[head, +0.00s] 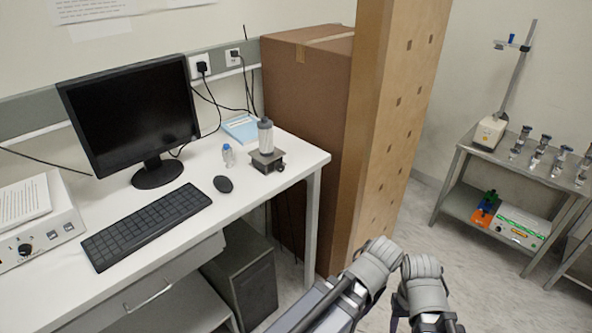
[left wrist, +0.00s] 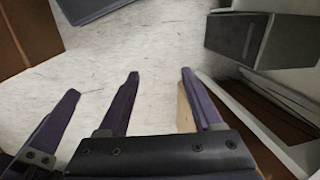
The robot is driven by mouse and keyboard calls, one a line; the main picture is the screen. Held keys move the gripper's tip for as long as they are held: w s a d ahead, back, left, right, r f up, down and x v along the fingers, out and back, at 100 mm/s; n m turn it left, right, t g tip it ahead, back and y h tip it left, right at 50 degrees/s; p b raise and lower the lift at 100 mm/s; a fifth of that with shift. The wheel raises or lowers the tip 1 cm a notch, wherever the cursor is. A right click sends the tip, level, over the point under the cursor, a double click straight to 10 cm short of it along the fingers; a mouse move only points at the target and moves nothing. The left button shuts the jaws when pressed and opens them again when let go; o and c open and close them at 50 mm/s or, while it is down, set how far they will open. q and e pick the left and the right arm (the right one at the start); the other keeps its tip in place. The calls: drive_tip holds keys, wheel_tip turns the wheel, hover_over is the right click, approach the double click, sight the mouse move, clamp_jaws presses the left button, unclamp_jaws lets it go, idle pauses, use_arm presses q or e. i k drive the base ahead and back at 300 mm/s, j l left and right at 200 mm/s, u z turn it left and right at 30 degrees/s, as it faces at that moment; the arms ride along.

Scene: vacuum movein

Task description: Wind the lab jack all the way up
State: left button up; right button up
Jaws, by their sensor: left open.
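The lab jack (head: 267,161) is a small dark metal stand on the right end of the white desk. It looks low, with a dark knob (head: 278,169) on its right side. My left gripper (left wrist: 160,74) is open and empty in the left wrist view, above the floor. Another purple finger (left wrist: 50,125) at the left of that view appears to be my right gripper's; its opening is not shown.
A small blue-capped bottle (head: 228,156) stands left of the jack. The mouse (head: 223,184), keyboard (head: 146,225) and monitor (head: 130,112) are further left. A metal shelf (head: 465,140) stands at right.

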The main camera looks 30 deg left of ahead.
sight(280, 168)
drive_tip(key=i+l+z, duration=0.1)
drive_tip(key=i+z, duration=0.2)
drive_tip(key=i, duration=0.3)
drive_tip(key=i+z, duration=0.25)
drive_tip(key=i, duration=0.4)
drive_tip(key=i+j+z, duration=0.15)
drive_tip(key=i+z, duration=0.15)
drive_tip(key=i, duration=1.1)
drive_tip(key=i+l+u, duration=0.1)
drive_tip(key=i, duration=0.75)
drive_tip(key=i+u, duration=0.15)
drive_tip(key=u, duration=0.15)
drive_tip(key=i+l+u, duration=0.1)
drive_tip(key=u, duration=3.9)
